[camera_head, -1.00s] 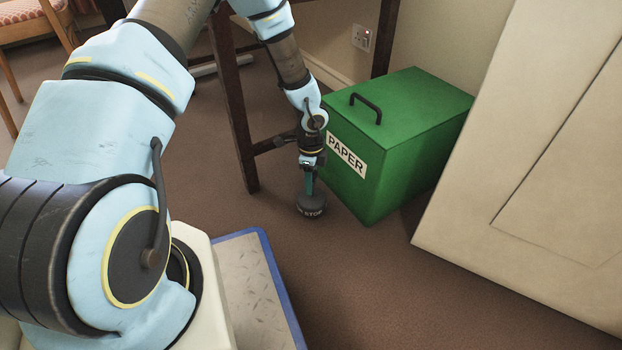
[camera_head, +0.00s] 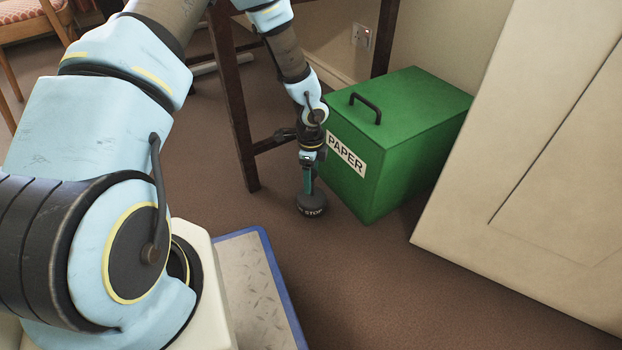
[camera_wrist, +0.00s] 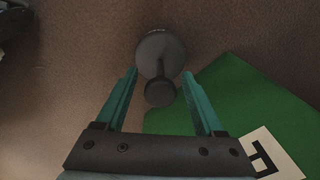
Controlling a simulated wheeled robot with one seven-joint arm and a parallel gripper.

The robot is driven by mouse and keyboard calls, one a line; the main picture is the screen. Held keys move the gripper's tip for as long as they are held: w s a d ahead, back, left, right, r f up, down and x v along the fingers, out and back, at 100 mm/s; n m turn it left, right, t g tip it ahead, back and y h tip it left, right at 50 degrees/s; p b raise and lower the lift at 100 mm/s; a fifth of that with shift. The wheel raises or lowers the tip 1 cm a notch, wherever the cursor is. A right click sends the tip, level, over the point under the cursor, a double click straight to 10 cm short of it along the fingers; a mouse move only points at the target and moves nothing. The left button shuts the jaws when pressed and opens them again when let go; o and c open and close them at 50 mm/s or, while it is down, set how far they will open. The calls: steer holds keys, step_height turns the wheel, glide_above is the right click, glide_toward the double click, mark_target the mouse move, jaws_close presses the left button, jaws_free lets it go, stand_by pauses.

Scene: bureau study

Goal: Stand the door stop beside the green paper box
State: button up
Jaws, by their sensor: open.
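The door stop (camera_head: 311,205) is a dark round weight with a knob on top and pale lettering on its side. It stands upright on the carpet beside the front left of the green paper box (camera_head: 385,179). My gripper (camera_head: 309,186) points down just above the door stop. In the wrist view my gripper (camera_wrist: 160,88) has its teal fingers apart, one on each side of the knob of the door stop (camera_wrist: 161,55). The green box also shows in the wrist view (camera_wrist: 245,95), right of the fingers. I cannot tell whether a finger touches the knob.
A dark wooden table leg (camera_head: 238,120) stands left of my gripper. A large cream panel (camera_head: 530,170) leans at the right, close to the box. Brown carpet (camera_head: 370,280) is clear in front of the box.

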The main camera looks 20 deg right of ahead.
step_height(320, 180, up, 11)
steer(key=p, duration=0.4)
steer(key=shift+f, duration=0.2)
steer(key=w+a+r+n, duration=0.3)
steer(key=a+r+n, duration=0.8)
steer(key=a+r, duration=0.45)
steer(key=s+a+r+n, duration=0.3)
steer(key=a+r+n, duration=0.1)
steer(key=a+n, duration=0.2)
steer(key=s+a+r+n+t, duration=0.1)
steer(key=s+a+r+n, duration=0.3)
steer(key=a+n, duration=0.3)
steer(key=shift+a+r+n+t, duration=0.15)
steer(key=shift+a+n+t, duration=0.15)
steer(key=shift+a, duration=0.5)
steer(key=shift+r+p, duration=0.15)
steer(key=shift+p, duration=0.2)
step_height(320, 180, up, 46)
steer(key=p, duration=4.5)
steer(key=shift+f+p, duration=0.25)
steer(key=shift+p, duration=0.05)
